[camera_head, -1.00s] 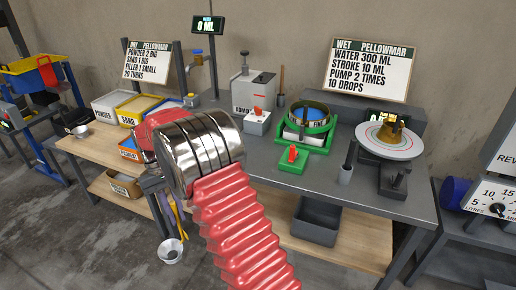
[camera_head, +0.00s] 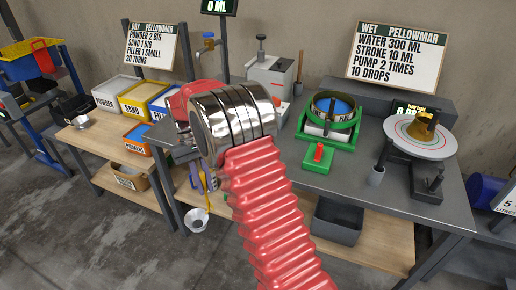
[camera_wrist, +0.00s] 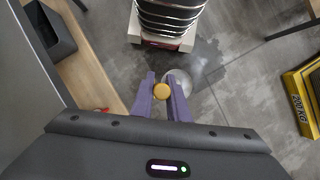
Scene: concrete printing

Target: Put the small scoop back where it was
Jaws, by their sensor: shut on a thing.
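My gripper (camera_wrist: 164,98), with purple fingers, is shut on the small scoop's handle. The handle's round yellow end (camera_wrist: 162,91) shows between the fingertips in the wrist view. The scoop's silver bowl (camera_wrist: 180,82) shows beyond, partly behind the right finger, above the grey floor. In the head view the small scoop's bowl (camera_head: 197,219) hangs low in front of the workbench. My arm hides most of the gripper there. Another silver scoop (camera_head: 81,122) sits at the left end of the wooden bench top.
Powder (camera_head: 106,97), sand (camera_head: 139,99) and pigment (camera_head: 137,141) bins stand on the bench. A dark bin (camera_head: 338,222) sits on the lower shelf.

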